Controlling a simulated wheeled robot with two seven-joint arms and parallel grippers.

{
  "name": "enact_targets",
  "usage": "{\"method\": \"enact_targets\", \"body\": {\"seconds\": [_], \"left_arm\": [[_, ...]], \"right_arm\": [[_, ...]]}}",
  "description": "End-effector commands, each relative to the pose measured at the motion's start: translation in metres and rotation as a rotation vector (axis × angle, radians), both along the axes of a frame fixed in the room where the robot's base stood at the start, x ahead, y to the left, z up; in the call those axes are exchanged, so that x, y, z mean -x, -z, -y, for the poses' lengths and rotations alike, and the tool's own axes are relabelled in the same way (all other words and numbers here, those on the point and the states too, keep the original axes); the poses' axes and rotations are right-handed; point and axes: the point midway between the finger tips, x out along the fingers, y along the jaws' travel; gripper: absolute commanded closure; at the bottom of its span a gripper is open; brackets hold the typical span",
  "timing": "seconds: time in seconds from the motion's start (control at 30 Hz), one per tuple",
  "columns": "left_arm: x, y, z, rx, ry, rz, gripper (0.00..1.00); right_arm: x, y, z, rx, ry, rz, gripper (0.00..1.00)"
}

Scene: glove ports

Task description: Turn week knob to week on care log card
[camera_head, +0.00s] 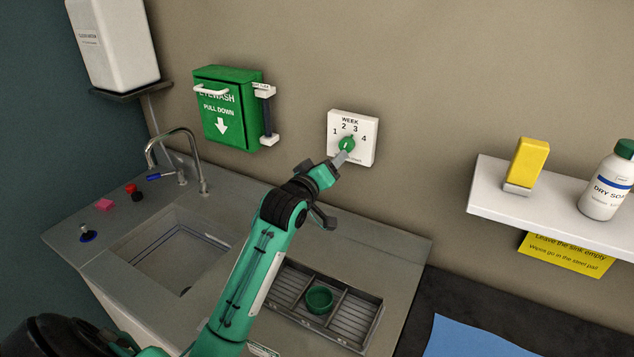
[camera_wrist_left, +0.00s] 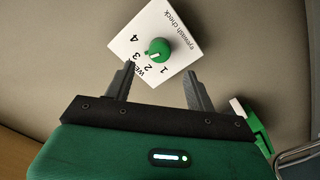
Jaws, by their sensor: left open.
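The week knob (camera_head: 347,144) is a small green dial on a white square plate (camera_head: 367,129) on the wall, marked WEEK with numbers 1 to 4. In the left wrist view the knob (camera_wrist_left: 158,51) shows a pale mark on the side toward 2 and 3; the exact number is unclear. My left gripper (camera_head: 340,158) is in front of the plate's lower part. In the wrist view its fingers (camera_wrist_left: 160,80) are apart with nothing between them, and the knob lies beyond the tips. I cannot make out a care log card. My right gripper is out of view.
A green eyewash box (camera_head: 228,108) with handles hangs left of the plate. Below are a sink with a tap (camera_head: 203,165) and a draining tray holding a green cup (camera_head: 319,299). On the right, a shelf (camera_head: 490,192) holds a yellow object and a bottle, above a yellow note (camera_head: 565,254).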

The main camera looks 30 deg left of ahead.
Motion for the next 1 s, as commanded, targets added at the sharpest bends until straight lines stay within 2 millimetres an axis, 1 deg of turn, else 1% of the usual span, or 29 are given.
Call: {"method": "enact_targets", "body": {"seconds": [0.03,0.2,0.3,0.4,0.57,1.0], "left_arm": [[0.01,0.004,0.001,-0.001,0.001,0.002,0.44],[0.039,0.003,0.002,-0.001,0.0,0.001,0.44],[0.051,0.002,0.003,-0.001,0.001,0.001,0.44],[0.058,0.001,0.003,0.0,0.0,0.001,0.44],[0.062,0.0,0.003,-0.001,0.0,0.001,0.44],[0.062,0.0,0.003,-0.001,-0.001,0.001,0.44]], "right_arm": [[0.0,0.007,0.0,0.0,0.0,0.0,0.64],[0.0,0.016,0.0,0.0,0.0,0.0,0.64],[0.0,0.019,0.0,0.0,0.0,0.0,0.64],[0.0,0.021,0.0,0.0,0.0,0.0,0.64],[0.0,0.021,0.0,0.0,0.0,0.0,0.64],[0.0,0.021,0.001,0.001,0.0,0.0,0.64]]}}
